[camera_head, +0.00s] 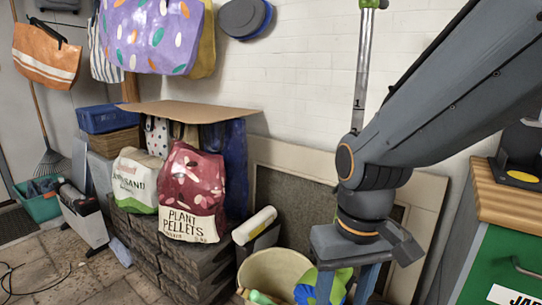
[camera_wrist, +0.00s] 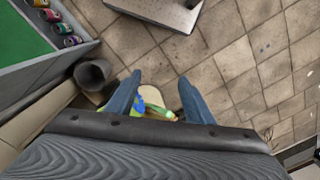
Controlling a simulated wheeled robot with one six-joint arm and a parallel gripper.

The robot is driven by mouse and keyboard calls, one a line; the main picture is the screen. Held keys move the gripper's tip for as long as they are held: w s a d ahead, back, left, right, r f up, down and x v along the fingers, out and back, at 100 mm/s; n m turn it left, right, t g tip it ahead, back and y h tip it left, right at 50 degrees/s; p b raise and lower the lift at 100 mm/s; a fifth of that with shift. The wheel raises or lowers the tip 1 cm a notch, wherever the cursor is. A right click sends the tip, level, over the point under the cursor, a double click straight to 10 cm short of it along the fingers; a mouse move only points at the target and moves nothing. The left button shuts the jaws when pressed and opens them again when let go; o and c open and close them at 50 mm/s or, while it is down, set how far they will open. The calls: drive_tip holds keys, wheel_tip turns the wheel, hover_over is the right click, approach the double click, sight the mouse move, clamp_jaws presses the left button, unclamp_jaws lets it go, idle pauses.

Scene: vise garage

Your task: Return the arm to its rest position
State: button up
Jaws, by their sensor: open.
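My arm comes in from the upper right of the head view, with my gripper (camera_head: 345,285) pointing down in front of the wall. Its two blue-grey fingers are apart, and their tips run out of the bottom of the picture. In the wrist view my gripper (camera_wrist: 157,90) is open, with nothing held between the fingers. A cream bin (camera_head: 266,268) stands just left of the fingers in the head view. A blue and green item (camera_head: 335,284) shows at the fingers, partly hidden by them. A green bottle (camera_wrist: 158,112) shows beyond the fingers in the wrist view.
A red plant pellets bag (camera_head: 192,185) and a white and green sand bag (camera_head: 137,180) sit on stacked dark blocks at left. A green cabinet with a wooden top (camera_head: 500,205) stands close at right. Bare paving (camera_wrist: 250,60) shows at right in the wrist view.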

drive_tip(key=d+r+m+p, duration=0.2)
drive_tip(key=d+r+p, duration=0.5)
drive_tip(key=p, duration=0.6)
drive_tip(key=shift+s+d+r, duration=0.15)
drive_tip(key=shift+s+r, duration=0.1)
